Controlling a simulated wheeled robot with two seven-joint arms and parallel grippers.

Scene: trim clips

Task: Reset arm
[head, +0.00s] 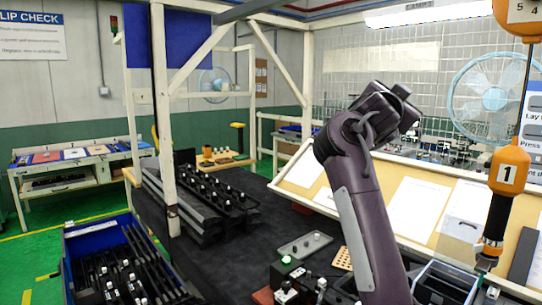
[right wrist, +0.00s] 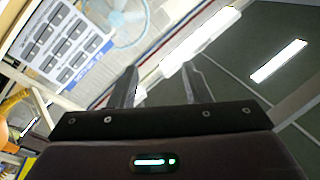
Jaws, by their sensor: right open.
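My right arm, dark purple, rises from the bottom of the head view, bent at a raised elbow in front of the sloped board; its fingers do not show clearly there. In the right wrist view my right gripper (right wrist: 160,68) points up toward the ceiling lights. Its two dark fingers stand apart with nothing between them. My left gripper is not in view. Black trim strips with several pale clips (head: 222,192) lie on the dark bench (head: 262,222), left of my arm and apart from it.
A blue bin (head: 88,232) holding black strips stands at lower left. A grey tray (head: 304,246) and a green-lit button box (head: 287,261) sit near my arm. An orange hanging tool (head: 508,172) is at right. A sloped board (head: 384,190) with papers lies behind my arm.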

